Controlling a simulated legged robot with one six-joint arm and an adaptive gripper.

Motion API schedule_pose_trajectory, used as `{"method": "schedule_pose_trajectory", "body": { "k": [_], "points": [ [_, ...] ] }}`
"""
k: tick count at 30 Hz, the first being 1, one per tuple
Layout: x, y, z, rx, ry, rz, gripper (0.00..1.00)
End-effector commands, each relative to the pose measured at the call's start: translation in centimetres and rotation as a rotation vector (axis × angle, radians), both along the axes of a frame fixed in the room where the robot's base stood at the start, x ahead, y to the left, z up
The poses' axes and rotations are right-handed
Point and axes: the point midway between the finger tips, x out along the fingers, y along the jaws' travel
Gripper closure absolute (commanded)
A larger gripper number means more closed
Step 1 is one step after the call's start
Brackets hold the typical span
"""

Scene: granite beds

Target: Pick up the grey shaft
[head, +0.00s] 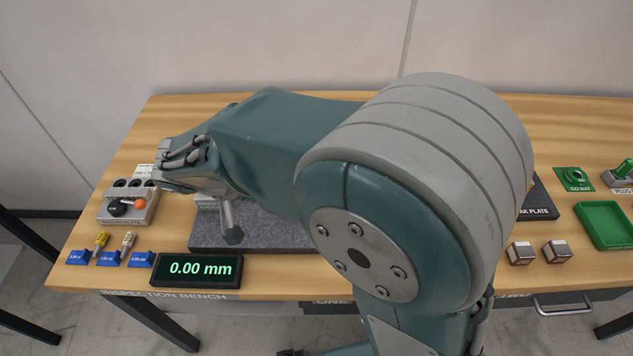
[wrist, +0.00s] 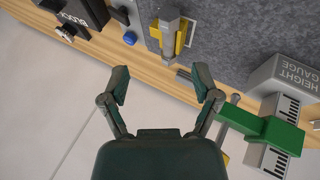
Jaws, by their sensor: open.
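In the wrist view, a grey bar-like piece (wrist: 170,40) with yellow beside it lies at the edge of a dark speckled plate (wrist: 235,35). It may be the grey shaft, but I cannot tell for sure. My gripper (wrist: 163,84) is open and empty, its two dark green fingers spread. The grey piece is beyond the fingertips, apart from them. In the head view my arm hides much of the plate (head: 262,242), and no shaft can be clearly made out there.
A height gauge block (wrist: 292,72) and a green part (wrist: 265,130) are close to my right finger. A black block (wrist: 80,12) is upper left. In the head view, a 0.00 mm display (head: 198,270), a grey rack (head: 122,214) and a green tray (head: 605,222) sit on the bench.

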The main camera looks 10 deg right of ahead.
Motion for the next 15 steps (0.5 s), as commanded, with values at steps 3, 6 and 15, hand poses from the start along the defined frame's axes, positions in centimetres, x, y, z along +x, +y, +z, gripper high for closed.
{"method": "schedule_pose_trajectory", "body": {
  "k": [3,6,15],
  "points": [
    [0.4,-0.4,-1.4,-0.006,0.003,-0.001,0.20],
    [0.9,-1.6,-2.8,-0.004,0.004,-0.002,0.20],
    [1.6,-4.3,-5.1,0.011,0.004,-0.001,0.20]
  ]
}}
